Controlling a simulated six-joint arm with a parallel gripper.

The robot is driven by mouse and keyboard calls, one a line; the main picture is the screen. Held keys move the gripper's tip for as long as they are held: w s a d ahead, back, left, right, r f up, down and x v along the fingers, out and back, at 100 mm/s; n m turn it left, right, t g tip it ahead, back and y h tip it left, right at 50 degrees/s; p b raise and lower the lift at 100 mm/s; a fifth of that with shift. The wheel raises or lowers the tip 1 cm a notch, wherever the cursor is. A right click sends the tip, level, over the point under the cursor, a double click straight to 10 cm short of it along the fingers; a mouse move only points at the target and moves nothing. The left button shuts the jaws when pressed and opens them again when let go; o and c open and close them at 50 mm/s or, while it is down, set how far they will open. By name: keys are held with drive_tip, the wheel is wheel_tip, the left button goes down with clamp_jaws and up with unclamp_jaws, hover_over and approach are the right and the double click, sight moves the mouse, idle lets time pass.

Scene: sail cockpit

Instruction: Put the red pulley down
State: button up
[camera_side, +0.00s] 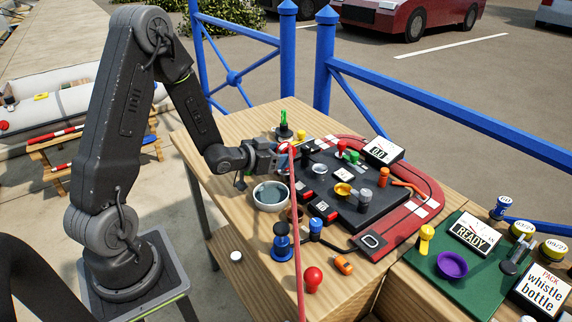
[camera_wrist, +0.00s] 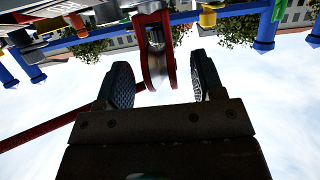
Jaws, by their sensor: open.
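The red pulley (camera_wrist: 154,55) shows in the wrist view between and just beyond the two fingertips, with a visible gap to each finger. In the side view the pulley (camera_side: 284,148) is small and partly hidden at the end of my gripper (camera_side: 275,157), above the table's left part. My gripper is open; its two dark ridged fingers stand apart in the wrist view (camera_wrist: 162,82). A red rope (camera_side: 297,235) runs from near the pulley down across the table's front. I cannot tell what the pulley rests on.
A blue spool-like piece (camera_side: 282,242), a red knob (camera_side: 312,279) and an orange toy car (camera_side: 344,265) stand near the front.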

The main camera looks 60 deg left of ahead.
drive_tip(key=shift+x, duration=1.35)
drive_tip(key=shift+c, duration=0.3)
drive_tip(key=c, duration=1.1)
drive_tip(key=shift+r, duration=0.15)
